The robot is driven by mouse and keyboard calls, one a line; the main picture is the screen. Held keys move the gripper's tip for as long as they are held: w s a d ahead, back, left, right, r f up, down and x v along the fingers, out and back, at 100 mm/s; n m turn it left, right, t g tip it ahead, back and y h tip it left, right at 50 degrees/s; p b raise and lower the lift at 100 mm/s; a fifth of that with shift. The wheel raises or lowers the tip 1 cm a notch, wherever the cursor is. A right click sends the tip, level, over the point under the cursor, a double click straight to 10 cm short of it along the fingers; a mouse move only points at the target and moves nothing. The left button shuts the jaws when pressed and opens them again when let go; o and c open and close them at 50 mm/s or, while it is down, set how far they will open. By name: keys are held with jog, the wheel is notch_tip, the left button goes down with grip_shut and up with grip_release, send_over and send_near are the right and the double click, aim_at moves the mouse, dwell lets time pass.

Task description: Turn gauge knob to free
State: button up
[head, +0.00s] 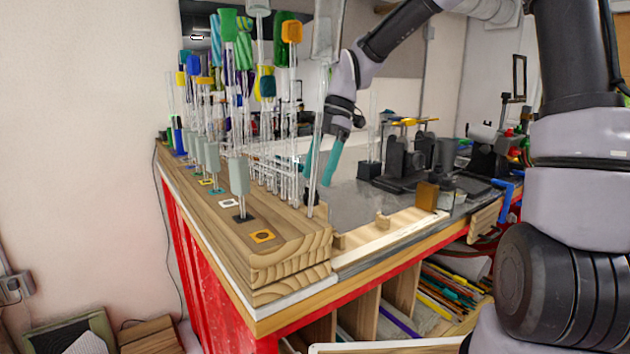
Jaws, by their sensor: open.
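My gripper (317,178) points down beside the right side of the wooden rod rack, with its teal fingers apart. I see nothing held between them, though rods in front partly cover the fingers. No part is clearly recognisable as the gauge knob at this size. A black bench fixture (400,165) with a yellow bar (410,121) on top stands on the grey bench, right of my gripper and apart from it. Whether this is the gauge, I cannot tell.
The wooden rack (290,235) holds several upright glass rods with coloured tops, close to my gripper. A small brown block (427,195) sits near the bench's front edge. Black equipment with red knobs (512,142) stands at the right. Some grey bench top (350,200) is clear.

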jog(key=shift+x, duration=1.3)
grip_shut()
jog(key=m+t, duration=0.1)
jog(key=m, duration=0.3)
jog(key=m+t, duration=0.1)
jog(key=m, duration=0.1)
jog(key=shift+s+d+m+t+y, duration=0.1)
jog(key=shift+s+m+t+y, duration=0.2)
jog(key=m+t, duration=0.1)
jog(key=m, duration=0.3)
jog(key=m+t, duration=0.1)
jog(key=m, duration=0.1)
jog(key=shift+s+m+t, duration=0.25)
jog(key=shift+m+t, duration=0.05)
jog(key=shift+m, duration=0.1)
grip_release()
